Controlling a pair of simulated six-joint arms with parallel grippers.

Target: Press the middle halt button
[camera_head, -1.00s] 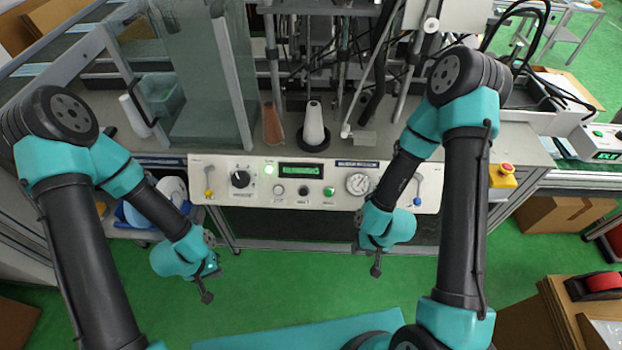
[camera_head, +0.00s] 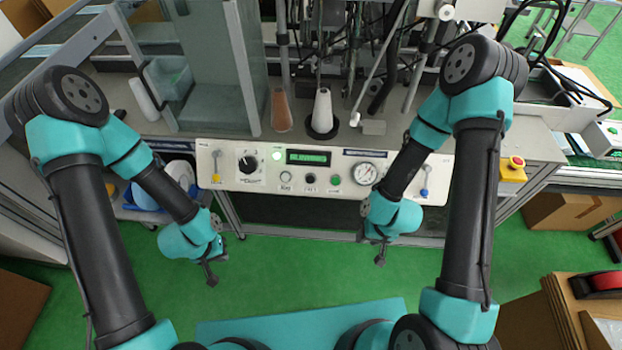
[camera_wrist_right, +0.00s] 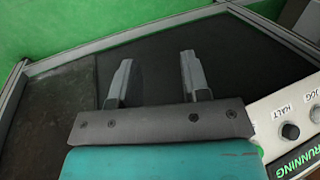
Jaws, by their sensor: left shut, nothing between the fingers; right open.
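The middle halt button is a small black round button (camera_head: 310,178) on the white control panel (camera_head: 229,180), between a pale button (camera_head: 286,177) and a green button (camera_head: 336,180). In the right wrist view the black halt button (camera_wrist_right: 290,131) shows at the lower right, beside its HALT label. My left gripper (camera_head: 212,281) is shut and empty, below and left of the buttons in the picture, apart from the panel. My right gripper (camera_head: 380,261) hangs below the panel's right part. In the right wrist view its two fingers (camera_wrist_right: 157,78) stand apart with nothing between them.
The panel also has a dark knob (camera_head: 248,162), a lit display (camera_head: 308,157) and a gauge (camera_head: 367,173). A yellow box with a red button (camera_head: 514,163) sits to the right. Thread cones (camera_head: 322,108) stand behind the panel. Green floor is open before it.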

